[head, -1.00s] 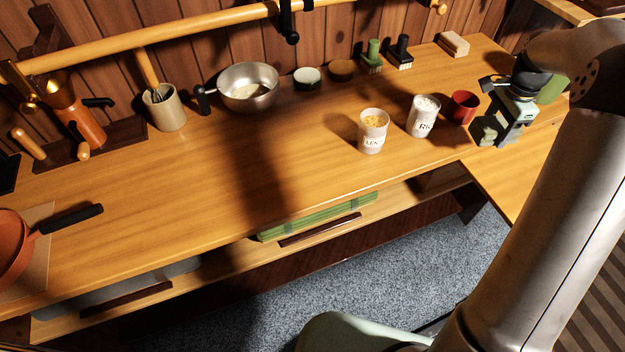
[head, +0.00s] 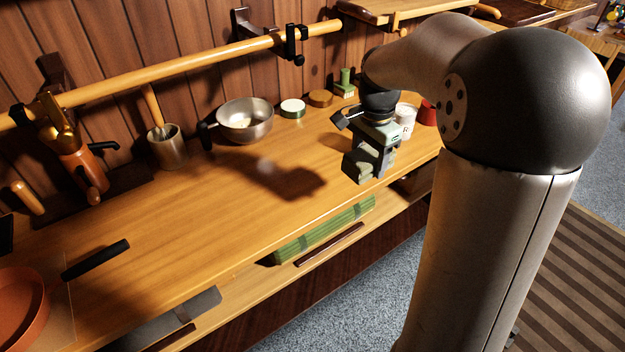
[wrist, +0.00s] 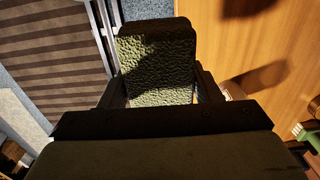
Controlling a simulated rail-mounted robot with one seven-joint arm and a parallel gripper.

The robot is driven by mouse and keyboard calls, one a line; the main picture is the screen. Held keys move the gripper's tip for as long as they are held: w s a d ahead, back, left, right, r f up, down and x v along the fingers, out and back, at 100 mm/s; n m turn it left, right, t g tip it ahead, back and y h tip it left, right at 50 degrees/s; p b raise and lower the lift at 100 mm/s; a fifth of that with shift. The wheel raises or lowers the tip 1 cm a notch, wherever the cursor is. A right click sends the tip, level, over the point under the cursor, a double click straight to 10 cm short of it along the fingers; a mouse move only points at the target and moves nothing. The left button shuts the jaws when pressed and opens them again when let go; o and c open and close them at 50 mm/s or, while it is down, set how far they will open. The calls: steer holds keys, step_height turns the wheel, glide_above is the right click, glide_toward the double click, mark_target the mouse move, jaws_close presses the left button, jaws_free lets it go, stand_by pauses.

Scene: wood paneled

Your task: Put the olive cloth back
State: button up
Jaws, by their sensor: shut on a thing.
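My gripper (head: 364,168) is shut on the olive cloth, above the wooden counter. In the wrist view the cloth (wrist: 157,62) is a thick, rough-textured olive pad between the two fingers of my gripper (wrist: 155,98). In the head view the cloth is hard to tell apart from the greenish gripper parts. A dark shadow lies on the counter to the left of the gripper, so it appears raised. A green banded bundle (head: 325,230) lies in an open space under the counter's front edge.
On the counter (head: 200,225) stand a metal bowl (head: 245,121), a utensil crock (head: 167,148), a white cup (head: 405,120) and a red mug (head: 428,113). An orange pan (head: 20,305) is at front left. A grey item (head: 190,315) lies below the edge. The counter's middle is clear.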

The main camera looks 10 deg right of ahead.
steer(key=w+a+f+p, duration=0.2)
steer(key=w+a+f, duration=0.2)
steer(key=w, duration=0.3)
steer(key=p, duration=0.1)
glide_above(327, 178)
steer(key=f, duration=0.4)
steer(key=shift+s+d+f, duration=0.25)
steer(key=shift+f, duration=0.1)
steer(key=shift+w+a+f, duration=0.15)
steer(key=shift+w+f, duration=0.1)
steer(key=shift+f, duration=0.15)
steer(key=shift+f+p, duration=0.35)
steer(key=shift+f, duration=1.25)
steer(key=shift+f, duration=0.2)
steer(key=o, duration=1)
steer(key=shift+r, duration=0.15)
